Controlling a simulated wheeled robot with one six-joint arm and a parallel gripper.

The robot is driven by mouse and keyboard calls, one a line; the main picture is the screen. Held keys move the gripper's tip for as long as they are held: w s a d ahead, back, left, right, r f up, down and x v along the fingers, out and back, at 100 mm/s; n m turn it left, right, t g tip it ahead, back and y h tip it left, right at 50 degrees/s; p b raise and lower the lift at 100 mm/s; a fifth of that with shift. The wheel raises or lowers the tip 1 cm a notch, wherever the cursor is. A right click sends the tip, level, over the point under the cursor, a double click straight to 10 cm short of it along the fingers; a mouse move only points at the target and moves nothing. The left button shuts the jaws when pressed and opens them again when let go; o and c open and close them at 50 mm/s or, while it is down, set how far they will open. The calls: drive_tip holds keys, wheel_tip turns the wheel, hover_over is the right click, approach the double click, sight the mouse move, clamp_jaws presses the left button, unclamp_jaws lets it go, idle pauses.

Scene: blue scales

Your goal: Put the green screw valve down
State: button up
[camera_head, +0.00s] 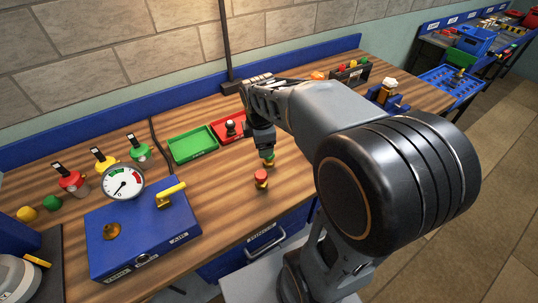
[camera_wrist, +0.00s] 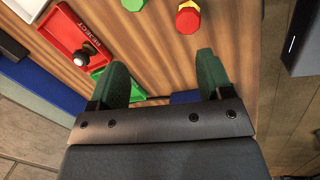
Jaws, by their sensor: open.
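My gripper (camera_wrist: 162,62) is open, with bare wood between its dark green fingers in the wrist view. In the camera_head view my gripper (camera_head: 263,143) points down over the middle of the table. A green piece (camera_wrist: 133,4), probably the green screw valve, is cut off by the top edge of the wrist view, beyond the fingers and apart from them. A small green and yellowish piece (camera_head: 268,158) shows just below my gripper in the camera_head view. A red-topped piece (camera_head: 261,178) stands upright in front of it; it also shows in the wrist view (camera_wrist: 188,17).
A red tray (camera_head: 219,139) with a dark-knobbed piece in it and a green tray (camera_head: 193,157) lie at the back. A blue box (camera_head: 128,225) with a dial gauge (camera_head: 123,184) is at left. Bare wood lies between the box and the red-topped piece.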

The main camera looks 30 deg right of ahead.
sight(269, 159)
drive_tip(key=w+d+f+n, duration=0.1)
drive_tip(key=f+n, duration=0.1)
drive_tip(key=f, duration=0.1)
drive_tip(key=w+d+f+n, duration=0.1)
drive_tip(key=w+f+n, duration=0.1)
drive_tip(key=f+n, duration=0.1)
drive_tip(key=w+d+f+n+g+p, duration=0.1)
drive_tip(key=w+d+f+n, duration=0.1)
drive_tip(key=f+n, duration=0.1)
drive_tip(key=shift+w+f, duration=0.25)
drive_tip(key=shift+f, duration=0.2)
drive_tip(key=shift+h, duration=0.3)
drive_tip(key=shift+w+d+f+p, duration=0.1)
drive_tip(key=shift+d+f+p, duration=0.15)
drive_tip(key=shift+f, duration=1.3)
drive_tip(key=shift+d+f+p, duration=0.2)
drive_tip(key=shift+f, duration=1.3)
drive_tip(key=c, duration=1.1)
drive_tip(key=shift+c, duration=0.2)
drive_tip(key=shift+r, duration=0.15)
